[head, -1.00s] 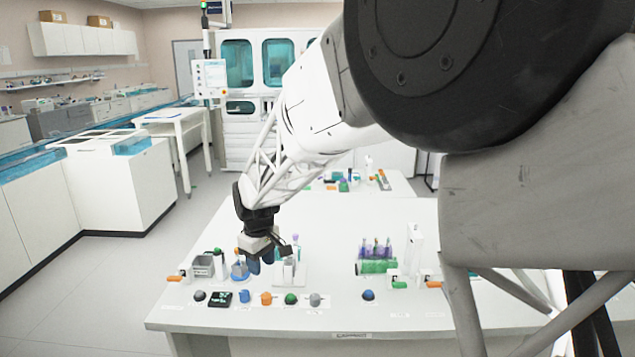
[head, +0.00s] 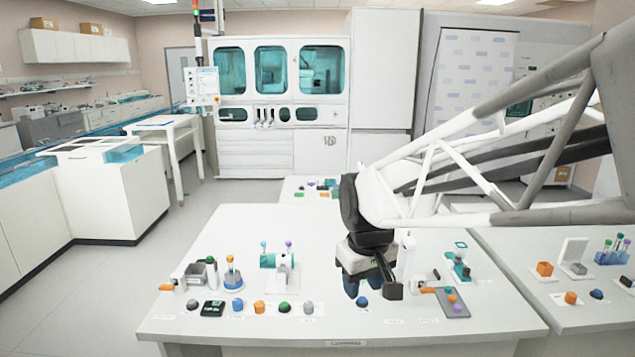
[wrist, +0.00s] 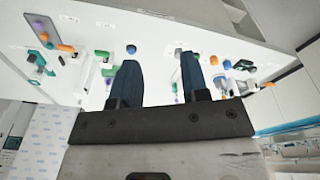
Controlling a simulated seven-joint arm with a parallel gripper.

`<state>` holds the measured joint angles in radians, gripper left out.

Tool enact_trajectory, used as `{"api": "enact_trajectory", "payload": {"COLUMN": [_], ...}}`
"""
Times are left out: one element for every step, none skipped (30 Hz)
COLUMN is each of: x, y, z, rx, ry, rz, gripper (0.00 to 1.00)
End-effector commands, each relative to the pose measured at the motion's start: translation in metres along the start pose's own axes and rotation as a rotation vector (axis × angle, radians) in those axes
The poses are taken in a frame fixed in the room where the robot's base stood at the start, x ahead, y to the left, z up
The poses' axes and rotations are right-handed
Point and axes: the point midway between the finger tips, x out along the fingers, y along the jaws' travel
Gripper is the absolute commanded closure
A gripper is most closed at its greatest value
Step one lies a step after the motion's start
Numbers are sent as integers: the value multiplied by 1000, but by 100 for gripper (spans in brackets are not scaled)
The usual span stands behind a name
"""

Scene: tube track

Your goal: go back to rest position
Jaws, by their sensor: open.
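My gripper (head: 362,284) points down over the right half of the white front table (head: 215,330). Its two dark blue fingers are apart in the wrist view (wrist: 158,64), with nothing between them. In the head view it is close behind a blue knob (head: 362,301) and left of a white upright stand (head: 405,256). The gripper and wrist hide part of the table behind them.
Several knobs line the front. A grey tray (head: 453,303) lies at the right. The table's middle is clear.

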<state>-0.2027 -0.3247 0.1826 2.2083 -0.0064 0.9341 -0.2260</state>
Motion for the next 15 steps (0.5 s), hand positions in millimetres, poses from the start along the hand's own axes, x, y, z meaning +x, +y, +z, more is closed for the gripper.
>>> {"api": "enact_trajectory", "payload": {"x": [-4, -6, -9, -10, -11, -13, -14, -15, -16, -17, -17, -17, -18, -18, -18], "y": [4, 6, 8, 10, 11, 13, 14, 15, 16, 17, 18, 18, 19, 19, 19], "z": [15, 23, 35, 43, 52, 63, 71, 80, 90, 99, 107, 118, 126, 134, 145], "rx": [30, 47, 70, 88, 105, 128, 146, 163, 186, 204, 221, 244, 262, 279, 301], "ry": [7, 11, 15, 18, 21, 25, 28, 32, 36, 40, 43, 47, 50, 53, 58], "rz": [4, 6, 9, 11, 13, 16, 18, 20, 23, 25, 27, 29, 31, 33, 36], "gripper": [58, 58, 58, 58, 58, 58, 58, 58, 58, 58, 58, 58, 58, 58, 58]}}
